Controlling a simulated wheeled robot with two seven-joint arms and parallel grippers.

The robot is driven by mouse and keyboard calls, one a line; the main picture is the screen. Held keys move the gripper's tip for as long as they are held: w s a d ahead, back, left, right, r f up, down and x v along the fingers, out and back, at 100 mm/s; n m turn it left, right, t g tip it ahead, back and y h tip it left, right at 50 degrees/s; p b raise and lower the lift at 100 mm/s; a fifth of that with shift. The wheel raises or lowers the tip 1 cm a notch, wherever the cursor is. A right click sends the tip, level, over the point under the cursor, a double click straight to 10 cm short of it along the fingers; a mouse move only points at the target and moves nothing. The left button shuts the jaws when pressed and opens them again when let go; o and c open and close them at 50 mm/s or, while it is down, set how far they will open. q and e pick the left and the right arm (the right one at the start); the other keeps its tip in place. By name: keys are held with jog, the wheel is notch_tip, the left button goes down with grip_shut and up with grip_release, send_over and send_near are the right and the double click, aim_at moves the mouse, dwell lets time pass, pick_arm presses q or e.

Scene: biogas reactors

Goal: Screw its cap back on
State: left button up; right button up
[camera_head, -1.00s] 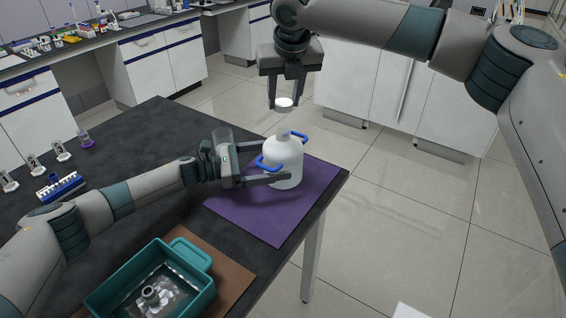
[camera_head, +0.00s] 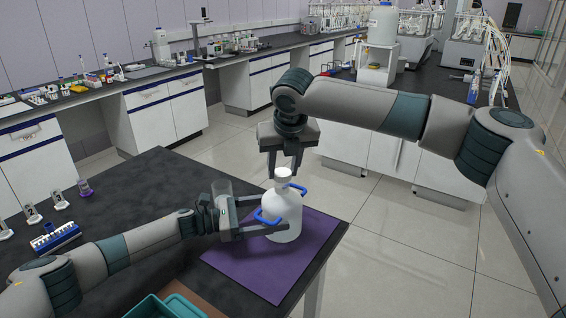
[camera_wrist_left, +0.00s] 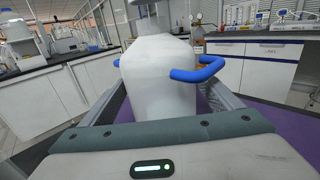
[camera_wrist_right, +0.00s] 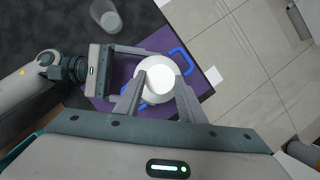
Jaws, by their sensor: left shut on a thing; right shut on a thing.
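A white bottle (camera_head: 284,218) with two blue handles stands upright on the purple mat (camera_head: 245,272). My left gripper (camera_head: 277,231) is shut on the bottle's body from the left; the left wrist view shows the bottle (camera_wrist_left: 158,80) between its fingers. My right gripper (camera_head: 284,172) points down from above, shut on the white cap (camera_head: 283,173). The cap is at the bottle's neck. In the right wrist view the round white cap (camera_wrist_right: 160,80) sits between the fingertips, over the bottle's shoulder. The threads are hidden, so I cannot tell how far it is seated.
A clear cup (camera_head: 222,188) stands behind my left gripper. A teal bin (camera_head: 165,306) is at the front edge of view. A blue rack (camera_head: 55,238) and several small holders are at the left of the black table (camera_head: 140,200). Floor lies open to the right.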

aim_at(276, 172)
jog(key=shift+f, duration=0.2)
dwell(0.6)
jog(key=shift+f, duration=0.75)
jog(key=shift+f, duration=0.55)
dwell(0.4)
